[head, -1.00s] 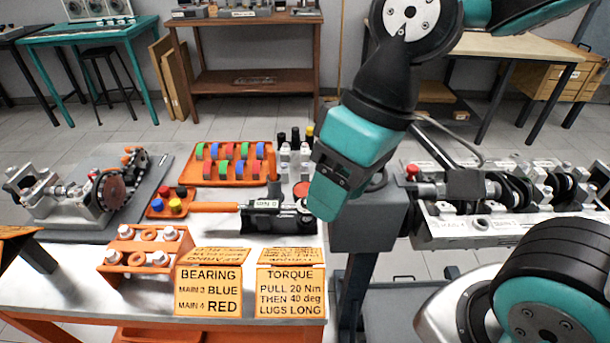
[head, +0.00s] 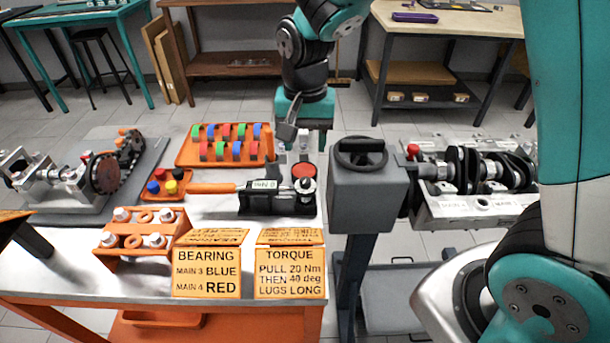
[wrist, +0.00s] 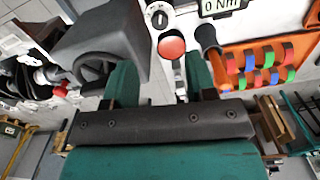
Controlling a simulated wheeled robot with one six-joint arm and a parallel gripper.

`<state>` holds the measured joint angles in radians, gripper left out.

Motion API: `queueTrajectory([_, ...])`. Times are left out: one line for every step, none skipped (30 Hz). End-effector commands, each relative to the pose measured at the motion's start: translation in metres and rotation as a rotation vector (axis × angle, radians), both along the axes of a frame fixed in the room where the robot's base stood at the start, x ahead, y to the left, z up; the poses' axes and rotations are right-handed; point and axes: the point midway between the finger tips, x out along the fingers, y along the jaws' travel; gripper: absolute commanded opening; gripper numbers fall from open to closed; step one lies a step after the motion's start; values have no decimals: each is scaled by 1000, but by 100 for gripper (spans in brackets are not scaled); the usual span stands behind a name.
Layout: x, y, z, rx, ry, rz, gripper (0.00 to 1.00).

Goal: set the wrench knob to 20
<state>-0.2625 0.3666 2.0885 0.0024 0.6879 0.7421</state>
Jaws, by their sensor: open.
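The torque wrench lies in a black cradle on the bench, with its orange handle (head: 212,188) to the left and a display (head: 264,184) in the middle. In the wrist view the display (wrist: 222,6) reads 0 Nm. A round pale knob (head: 306,185) sits at the wrench's right end; it also shows at the top of the wrist view (wrist: 159,17). A red disc (head: 303,170) lies just behind it. My gripper (head: 305,130) is open and empty, above and behind the knob. In the wrist view its fingers (wrist: 161,70) stand apart, with the red disc beyond them.
A grey stand with a black handwheel (head: 360,155) rises close to the right of the wrench. An orange tray (head: 185,158) of coloured bearing shells is behind left. Two sign cards (head: 290,278) stand at the front. An engine block (head: 465,207) is at right.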

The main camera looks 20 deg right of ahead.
Motion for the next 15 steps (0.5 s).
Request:
queueTrajectory([-2, 0, -13, -2, 8, 1, 51])
queueTrajectory([-1, 0, -20, -1, 6, 1, 51])
queueTrajectory([-1, 0, -29, -1, 6, 1, 51])
queueTrajectory([-1, 0, -36, -1, 6, 1, 51])
queueTrajectory([-2, 0, -42, -1, 6, 1, 51])
queueTrajectory([-1, 0, -51, -1, 6, 1, 51])
queueTrajectory([-1, 0, -56, -1, 6, 1, 51])
queueTrajectory([-1, 0, -62, -1, 5, 1, 51])
queueTrajectory([-2, 0, -68, -1, 5, 2, 51])
queueTrajectory([-1, 0, -73, 0, 4, 2, 51])
queueTrajectory([-1, 0, -77, 0, 4, 2, 51])
queueTrajectory([-1, 0, -82, 0, 2, 2, 51])
queueTrajectory([-1, 0, -85, 0, 4, 2, 51])
queueTrajectory([-1, 0, -87, 0, 2, 2, 51])
queueTrajectory([-1, 0, -90, 0, 1, 2, 51])
